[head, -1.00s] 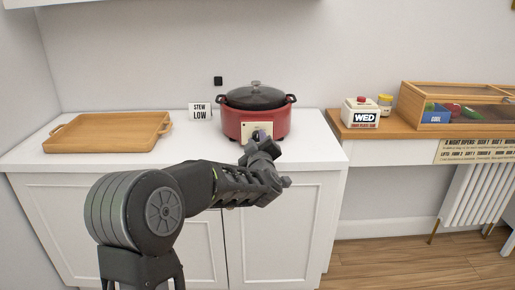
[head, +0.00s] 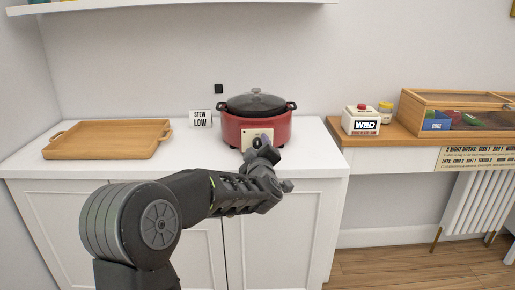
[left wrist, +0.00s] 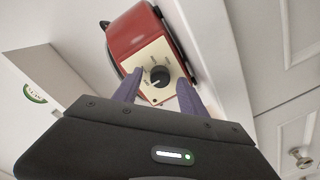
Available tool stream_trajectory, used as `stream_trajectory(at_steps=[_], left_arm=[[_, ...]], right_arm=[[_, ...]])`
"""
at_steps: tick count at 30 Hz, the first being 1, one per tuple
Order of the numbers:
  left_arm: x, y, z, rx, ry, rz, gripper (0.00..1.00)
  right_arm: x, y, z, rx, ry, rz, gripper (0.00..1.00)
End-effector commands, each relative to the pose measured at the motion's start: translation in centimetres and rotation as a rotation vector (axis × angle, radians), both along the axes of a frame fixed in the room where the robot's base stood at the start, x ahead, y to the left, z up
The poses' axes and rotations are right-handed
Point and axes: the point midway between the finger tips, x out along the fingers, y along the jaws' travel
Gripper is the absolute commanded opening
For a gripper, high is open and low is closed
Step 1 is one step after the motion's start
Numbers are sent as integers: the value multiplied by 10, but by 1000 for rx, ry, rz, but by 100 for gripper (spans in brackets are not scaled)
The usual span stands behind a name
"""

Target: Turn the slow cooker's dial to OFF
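The red slow cooker (head: 232,130) with a dark lid stands on the white counter. Its pale front panel carries a black round dial (head: 257,142), partly behind my gripper in the head view. In the left wrist view the dial (left wrist: 159,76) shows clearly with a light pointer mark; the small panel lettering is too small to read. My left gripper (head: 264,149) is in front of the panel. In the left wrist view the left gripper (left wrist: 160,80) is open, with one finger either side of the dial and no clear contact. My right gripper is out of view.
A wooden tray (head: 60,153) lies at the left of the counter (head: 190,160). A "STEW LOW" card (head: 200,118) stands left of the cooker. At right, a wooden shelf holds a "WED" box (head: 366,126) and a wooden case (head: 440,98).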

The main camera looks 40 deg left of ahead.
Motion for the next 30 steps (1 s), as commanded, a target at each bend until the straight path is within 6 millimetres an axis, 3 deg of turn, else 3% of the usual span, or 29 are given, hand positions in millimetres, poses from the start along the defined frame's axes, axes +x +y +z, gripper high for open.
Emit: stream_trajectory(at_steps=[10, 22, 30], left_arm=[[-4, -4, 1, 0, 0, -1, 49], [-51, -42, 3, 0, 0, -1, 49], [-61, -49, 2, 1, 1, 0, 49]], right_arm=[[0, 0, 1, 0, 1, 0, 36], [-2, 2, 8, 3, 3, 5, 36], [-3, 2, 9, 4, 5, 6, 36]])
